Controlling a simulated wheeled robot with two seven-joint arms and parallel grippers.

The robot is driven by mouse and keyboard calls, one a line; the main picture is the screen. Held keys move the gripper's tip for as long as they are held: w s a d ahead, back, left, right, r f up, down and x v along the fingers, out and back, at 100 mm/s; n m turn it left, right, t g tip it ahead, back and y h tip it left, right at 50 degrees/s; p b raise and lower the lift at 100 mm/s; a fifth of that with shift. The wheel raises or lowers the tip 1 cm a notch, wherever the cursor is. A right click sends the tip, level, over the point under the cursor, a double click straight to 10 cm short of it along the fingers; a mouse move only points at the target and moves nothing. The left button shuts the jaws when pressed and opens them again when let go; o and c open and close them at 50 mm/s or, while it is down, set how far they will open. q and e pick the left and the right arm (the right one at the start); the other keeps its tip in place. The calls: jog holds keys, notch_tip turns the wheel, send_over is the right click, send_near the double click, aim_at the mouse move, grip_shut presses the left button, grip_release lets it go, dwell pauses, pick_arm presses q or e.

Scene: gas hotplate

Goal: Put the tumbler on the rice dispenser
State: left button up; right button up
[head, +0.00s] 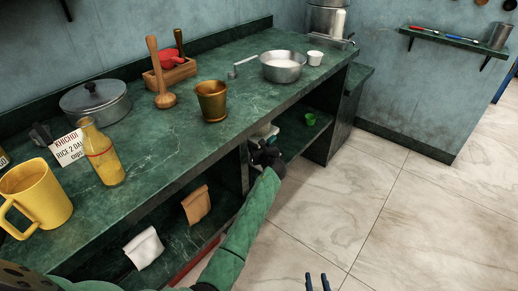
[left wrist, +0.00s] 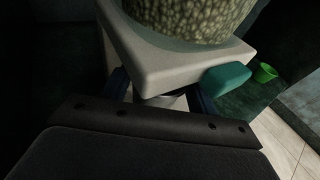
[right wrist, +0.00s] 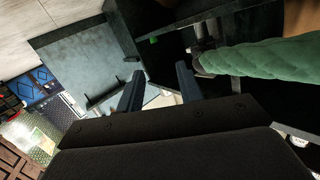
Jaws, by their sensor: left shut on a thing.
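The rice dispenser (left wrist: 165,48) is white with a mottled, grain-like cylinder on top and a teal part at its side. It stands on the shelf under the counter, mostly hidden in the head view. My left gripper (left wrist: 165,98) is at the dispenser's lower front, fingers beneath its white overhang. It is shut on a pale thing (left wrist: 172,103), seemingly the tumbler, mostly hidden by the overhang; I cannot tell if it rests on the dispenser. My right gripper (head: 318,282) is open and empty above the floor; its spread fingers show in the right wrist view (right wrist: 158,92).
A green cup (head: 310,119) stands on the lower shelf beyond the dispenser. The counter (head: 150,200) carries a yellow mug (head: 40,195), a bottle (head: 103,155), a brass pot (head: 211,100) and a steel pan (head: 283,66). A steel cup (head: 499,36) stands on the wall shelf. The right floor is clear.

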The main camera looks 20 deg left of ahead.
notch_tip(320, 180, up, 8)
jog(key=w+t, duration=0.1)
jog(key=t, duration=0.1)
jog(key=shift+w+y, duration=0.3)
jog(key=shift+w, duration=0.1)
pick_arm(q)
jog(key=shift+f, duration=0.1)
pick_arm(e)
jog(key=shift+f, duration=0.2)
pick_arm(q)
jog(key=o, duration=1.1)
pick_arm(e)
jog(key=shift+s+f, duration=0.1)
